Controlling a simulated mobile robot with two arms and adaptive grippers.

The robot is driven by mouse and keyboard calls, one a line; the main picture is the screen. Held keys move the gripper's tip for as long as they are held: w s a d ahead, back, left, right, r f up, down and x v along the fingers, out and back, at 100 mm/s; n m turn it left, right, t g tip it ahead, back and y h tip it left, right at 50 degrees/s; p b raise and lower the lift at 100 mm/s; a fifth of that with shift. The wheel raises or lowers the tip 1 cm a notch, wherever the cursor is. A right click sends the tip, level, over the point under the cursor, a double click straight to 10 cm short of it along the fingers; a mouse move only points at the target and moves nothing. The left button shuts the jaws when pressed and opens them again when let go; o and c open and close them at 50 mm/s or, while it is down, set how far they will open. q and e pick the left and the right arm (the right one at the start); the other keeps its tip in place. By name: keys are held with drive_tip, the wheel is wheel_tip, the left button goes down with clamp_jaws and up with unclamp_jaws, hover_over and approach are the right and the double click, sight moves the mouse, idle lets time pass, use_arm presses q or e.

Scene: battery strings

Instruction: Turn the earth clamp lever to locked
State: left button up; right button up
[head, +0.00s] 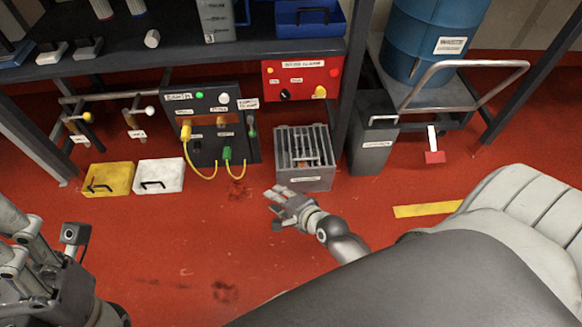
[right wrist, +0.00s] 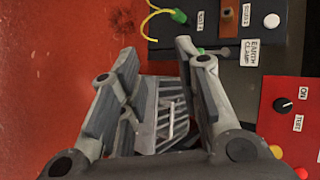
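The earth clamp lever (head: 252,128) is a small grey lever with a green part, hanging below its white label on the right side of the dark panel (head: 205,155). In the right wrist view, the lever (right wrist: 222,50) lies beside the EARTH CLAMP label (right wrist: 261,52), partly hidden by a finger. My right gripper (head: 275,196) is low in front of the panel and the grey cage box, apart from the lever. In the right wrist view its fingers (right wrist: 157,50) are spread with nothing between the tips. My left gripper (head: 72,240) is at the lower left; its opening is unclear.
A grey barred box (head: 305,182) stands right of the panel, under a red switch box (head: 302,80). Yellow (head: 108,191) and white (head: 160,187) cases lie at left. A yellow cable (head: 186,158) loops across the panel. A trolley with a blue drum (head: 430,40) stands at right. The red floor in front is clear.

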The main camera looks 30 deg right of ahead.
drive_tip(key=shift+s+n, duration=0.4)
drive_tip(key=shift+s, duration=0.25)
drive_tip(key=shift+r, duration=0.1)
